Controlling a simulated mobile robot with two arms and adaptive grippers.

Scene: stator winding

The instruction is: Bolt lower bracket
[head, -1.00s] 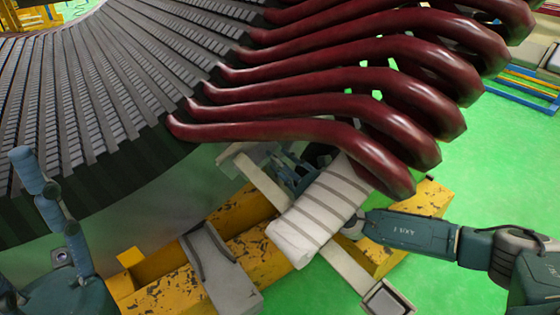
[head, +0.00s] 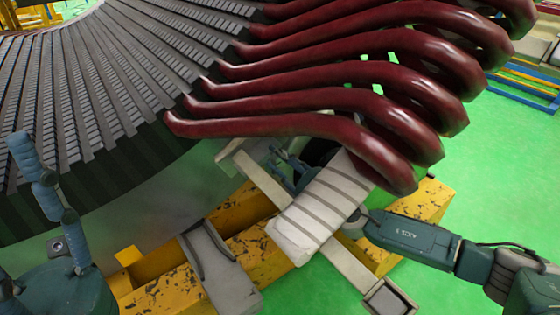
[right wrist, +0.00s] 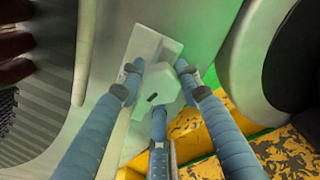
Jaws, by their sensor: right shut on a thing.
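In the right wrist view, the three blue fingers of my right gripper (right wrist: 155,85) are closed around a pale hexagonal bolt head (right wrist: 157,88) with a dark slot. The head sits against a pale bracket plate (right wrist: 152,45). In the head view, my right gripper (head: 285,168) is partly hidden behind the striped white block, near a pale bar (head: 262,180) below the red coils. I cannot tell how deep the bolt sits. My left gripper (head: 42,195) is at the left edge with fingers spread and nothing between them.
The grey stator core (head: 90,90) fills the upper left, with dark red coil ends (head: 300,125) jutting right. A grey support (head: 220,270) rests on the chipped yellow frame (head: 255,255). Green floor (head: 500,190) is free at right.

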